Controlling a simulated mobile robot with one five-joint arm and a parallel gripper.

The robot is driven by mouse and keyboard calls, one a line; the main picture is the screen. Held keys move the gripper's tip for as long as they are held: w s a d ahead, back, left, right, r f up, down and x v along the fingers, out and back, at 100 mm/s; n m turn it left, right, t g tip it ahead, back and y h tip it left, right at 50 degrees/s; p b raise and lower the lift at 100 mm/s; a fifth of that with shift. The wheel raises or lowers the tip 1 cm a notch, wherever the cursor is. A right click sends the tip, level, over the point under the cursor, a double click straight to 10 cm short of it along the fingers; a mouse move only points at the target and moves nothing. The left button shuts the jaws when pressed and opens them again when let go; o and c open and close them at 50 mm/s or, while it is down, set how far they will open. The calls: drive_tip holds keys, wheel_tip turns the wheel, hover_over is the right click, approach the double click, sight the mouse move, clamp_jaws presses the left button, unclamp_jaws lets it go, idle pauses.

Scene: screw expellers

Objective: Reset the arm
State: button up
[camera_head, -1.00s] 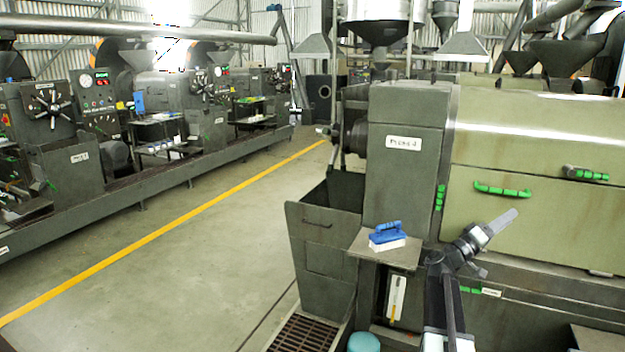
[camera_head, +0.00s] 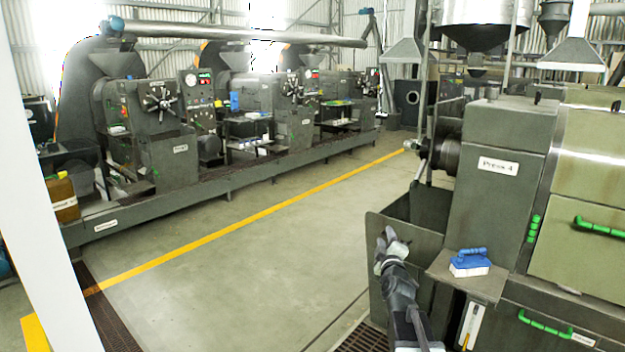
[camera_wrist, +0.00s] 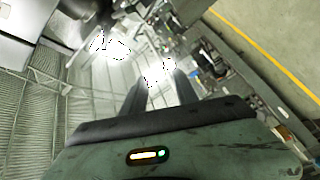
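My arm rises from the bottom of the head view, with my gripper (camera_head: 388,242) at its upper end. The gripper points up and away, in front of the open grey bin beside Press 4 (camera_head: 497,165). In the wrist view, two dark fingers of my gripper (camera_wrist: 160,82) stand apart with a bright gap between them. Nothing is visible between the fingers. The wrist view is tilted and shows the corrugated wall, machines and floor beyond.
A blue-handled brush (camera_head: 470,262) rests on a small shelf (camera_head: 440,272) right of my arm. The grey bin (camera_head: 395,235) stands close behind the gripper. A row of presses (camera_head: 165,150) lines the left. Open floor (camera_head: 240,270) with a yellow line (camera_head: 250,222) lies between.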

drive_tip(key=s+a+f+m+g+y, duration=0.1)
drive_tip(key=s+a+f+g+y, duration=0.1)
drive_tip(key=s+a+f+g, duration=0.35)
drive_tip(key=s+a+f+m+g+y, duration=0.1)
drive_tip(key=s+a+f+g+y, duration=0.15)
drive_tip(key=s+a+f, duration=0.6)
drive_tip(key=s+d+f+m+g+h, duration=0.1)
drive_tip(key=s+d+f+m+g, duration=0.2)
drive_tip(key=s, duration=0.5)
drive_tip(key=s+d+f+m+g+h, duration=0.1)
drive_tip(key=s+d+f+m+g, duration=0.2)
drive_tip(key=s+f+m+g, duration=0.3)
drive_tip(key=shift+s+d+f+g, duration=0.25)
drive_tip(key=shift+s+f+g, duration=0.25)
drive_tip(key=shift+s, duration=0.5)
drive_tip(key=shift+r+h, duration=0.1)
drive_tip(key=shift+h, duration=0.15)
